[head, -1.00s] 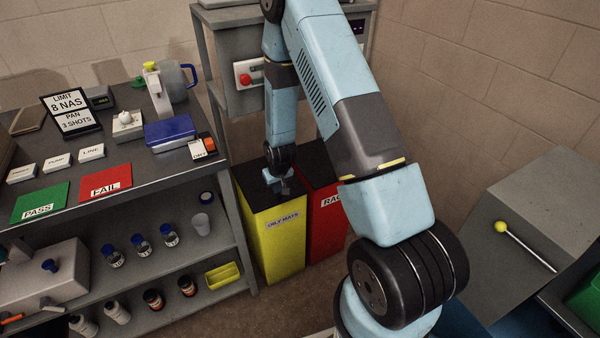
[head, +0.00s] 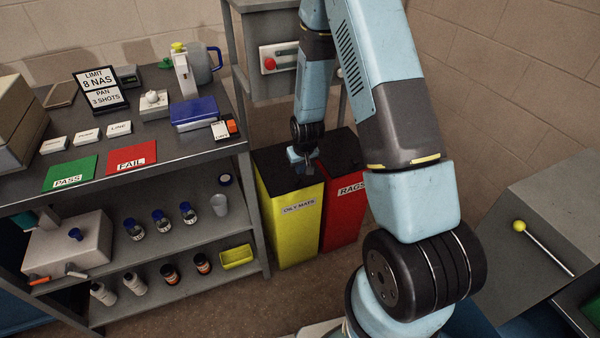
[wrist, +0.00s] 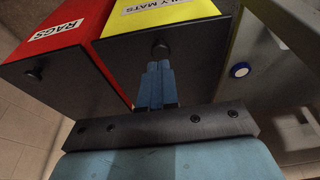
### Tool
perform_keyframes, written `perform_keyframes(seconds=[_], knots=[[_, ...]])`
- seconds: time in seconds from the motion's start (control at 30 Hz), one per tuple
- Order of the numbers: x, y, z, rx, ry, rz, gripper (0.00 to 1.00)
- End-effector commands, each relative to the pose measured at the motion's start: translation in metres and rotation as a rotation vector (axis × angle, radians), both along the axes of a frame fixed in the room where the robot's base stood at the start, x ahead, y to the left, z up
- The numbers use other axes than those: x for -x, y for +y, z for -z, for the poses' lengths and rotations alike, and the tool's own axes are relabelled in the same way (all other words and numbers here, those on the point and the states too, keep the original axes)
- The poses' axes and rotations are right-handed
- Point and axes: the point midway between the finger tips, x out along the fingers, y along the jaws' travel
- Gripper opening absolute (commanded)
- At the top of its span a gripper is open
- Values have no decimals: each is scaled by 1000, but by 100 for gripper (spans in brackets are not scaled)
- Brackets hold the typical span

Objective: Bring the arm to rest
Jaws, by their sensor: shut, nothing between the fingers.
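My gripper (wrist: 157,86) is shut and empty in the wrist view, its two blue fingers pressed together. Behind the fingertips is the dark lid of the yellow bin marked OILY MATS (wrist: 170,18). In the head view my gripper (head: 305,168) hangs at the end of my arm in front of the dark tops of the yellow bin (head: 294,225) and the red RAGS bin (head: 345,210). I cannot tell whether the fingers touch the lid.
A grey bench (head: 200,150) stands at the left with a green PASS card (head: 70,173), a red FAIL card (head: 131,157) and a blue box (head: 194,112). Bottles stand on its shelves. A yellow-knobbed lever (head: 519,226) is at the right. Bare floor lies before the bins.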

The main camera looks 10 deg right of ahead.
Motion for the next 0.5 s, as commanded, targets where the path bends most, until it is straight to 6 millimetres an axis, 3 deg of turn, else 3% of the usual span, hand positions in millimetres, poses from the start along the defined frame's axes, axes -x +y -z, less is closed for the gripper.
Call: perform_keyframes(seconds=[0.23, 0.5], knots=[[7, 0, -31, -1, -6, -3, 0], [10, -1, -42, -2, -6, -2, 0]])
